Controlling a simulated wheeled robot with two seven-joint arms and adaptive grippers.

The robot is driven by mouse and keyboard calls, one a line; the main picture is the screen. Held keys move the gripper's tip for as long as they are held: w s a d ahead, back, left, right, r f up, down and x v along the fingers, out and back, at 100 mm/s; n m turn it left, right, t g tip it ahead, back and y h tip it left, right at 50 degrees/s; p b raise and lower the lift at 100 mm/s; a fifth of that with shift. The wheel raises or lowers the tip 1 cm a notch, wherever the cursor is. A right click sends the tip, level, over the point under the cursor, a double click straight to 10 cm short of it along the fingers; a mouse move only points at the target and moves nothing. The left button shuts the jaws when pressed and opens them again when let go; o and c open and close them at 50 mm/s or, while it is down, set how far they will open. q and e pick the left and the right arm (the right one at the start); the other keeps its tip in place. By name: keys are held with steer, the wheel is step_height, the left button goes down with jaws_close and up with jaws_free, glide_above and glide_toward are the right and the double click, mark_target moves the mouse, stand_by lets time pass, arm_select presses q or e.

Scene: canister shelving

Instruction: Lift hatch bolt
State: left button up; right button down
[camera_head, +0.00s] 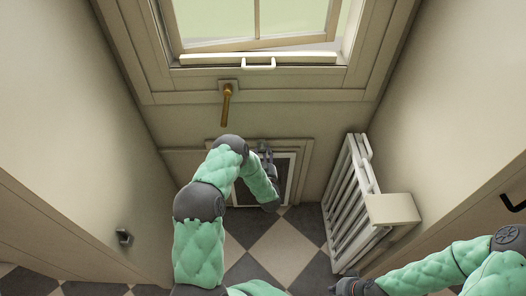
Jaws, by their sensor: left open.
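The small hatch (288,178) is low in the far wall, a dark panel in a pale frame. My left arm reaches down in front of it and hides its left part. My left gripper (266,153) is open at the hatch's top edge, with its grey fingers pointing up. I cannot make out the hatch bolt apart from the fingers, nor tell if they touch it. My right gripper (345,284) is low at the bottom edge, away from the hatch. Its finger opening is too small to tell.
A window with a white handle (259,65) is above, with a brass lever (227,103) below it. A white slatted rack (350,195) stands right of the hatch. A dark fitting (124,237) is on the left wall. The checkered floor (285,245) between is clear.

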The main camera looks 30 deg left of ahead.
arm_select(q)
steer(key=v, duration=1)
steer(key=a+b+v, duration=0.1)
steer(key=v, duration=1.4)
steer(key=shift+s, duration=0.35)
stand_by(0.6)
